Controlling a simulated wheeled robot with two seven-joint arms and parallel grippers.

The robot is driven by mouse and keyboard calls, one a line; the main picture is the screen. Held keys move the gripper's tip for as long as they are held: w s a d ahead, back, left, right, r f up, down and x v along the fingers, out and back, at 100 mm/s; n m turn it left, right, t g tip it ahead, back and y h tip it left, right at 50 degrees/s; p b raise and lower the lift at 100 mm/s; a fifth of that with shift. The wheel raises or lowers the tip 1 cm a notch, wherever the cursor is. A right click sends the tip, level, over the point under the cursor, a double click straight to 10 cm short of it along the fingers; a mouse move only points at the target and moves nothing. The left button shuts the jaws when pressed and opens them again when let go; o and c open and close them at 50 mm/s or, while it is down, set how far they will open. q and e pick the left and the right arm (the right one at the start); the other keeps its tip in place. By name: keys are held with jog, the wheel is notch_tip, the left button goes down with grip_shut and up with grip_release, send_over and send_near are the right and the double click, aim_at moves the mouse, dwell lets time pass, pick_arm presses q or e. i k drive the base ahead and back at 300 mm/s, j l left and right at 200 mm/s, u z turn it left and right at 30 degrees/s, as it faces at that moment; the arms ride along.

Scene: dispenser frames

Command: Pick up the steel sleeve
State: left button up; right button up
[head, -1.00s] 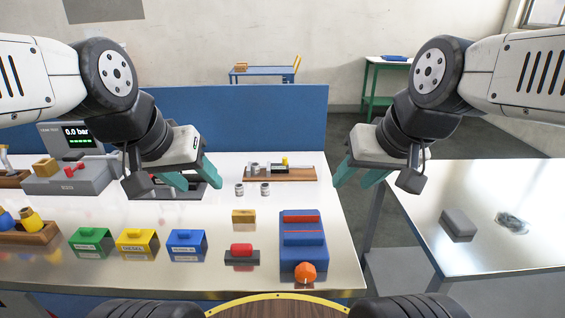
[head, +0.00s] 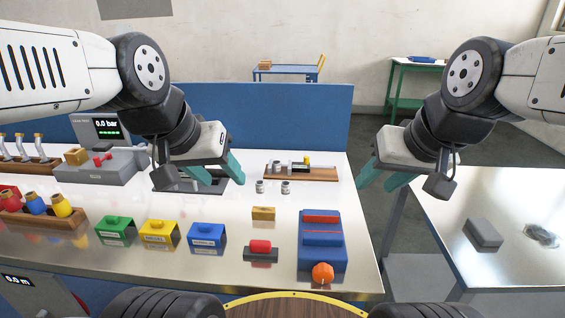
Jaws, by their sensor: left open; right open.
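Two small grey metal cylinders, a left one (head: 259,186) and a right one (head: 285,187), stand upright on the bench near its middle. They look like sleeves, but I cannot tell which is the steel sleeve. My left gripper (head: 219,178) is open and empty, above the bench to the left of the cylinders, with teal fingers pointing down and right. It partly covers a dark grey tray-like fixture (head: 186,187). My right gripper (head: 382,184) is open and empty, right of the cylinders, beyond the bench's right edge.
A wooden board with a fixture (head: 316,178) lies behind the cylinders. In front are a brass-coloured block (head: 263,213), a blue box (head: 322,256) with an orange knob, and green, yellow and blue holders (head: 206,236). A pressure tester (head: 100,165) stands left. A second table (head: 510,195) is right.

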aim_at(277, 164)
jog(key=j+u, duration=0.3)
jog(key=i+j+u, duration=0.1)
jog(key=j+u, duration=0.25)
jog(key=j, duration=0.15)
jog(key=i+j+u, duration=0.1)
jog(key=j+u, duration=0.2)
jog(key=j, duration=0.1)
